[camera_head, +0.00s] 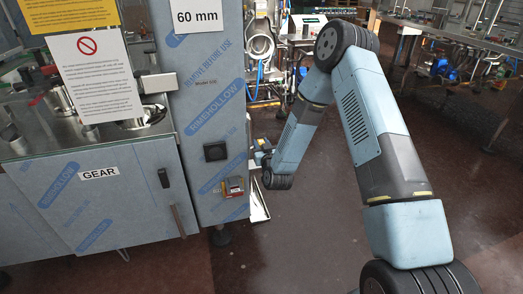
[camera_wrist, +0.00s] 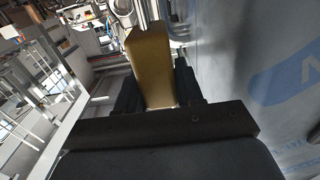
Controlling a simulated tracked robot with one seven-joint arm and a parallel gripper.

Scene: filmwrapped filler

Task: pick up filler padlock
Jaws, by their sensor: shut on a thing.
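My gripper (camera_wrist: 157,88) shows in the wrist view as two black jaws, one on each side of a brass-coloured block. It is shut on this block, which looks like the body of the filler padlock (camera_wrist: 150,58). In the head view my arm reaches down to the right side of the film-wrapped cabinet (camera_head: 208,105). The gripper's jaws cannot be made out clearly there, and neither can the block between them.
A small red and yellow fitting (camera_head: 234,186) sits low on the cabinet's front. The film-covered panel (camera_wrist: 275,75) is close on the right in the wrist view. A GEAR-labelled cabinet (camera_head: 100,195) stands left. Open brown floor (camera_head: 310,240) lies in front.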

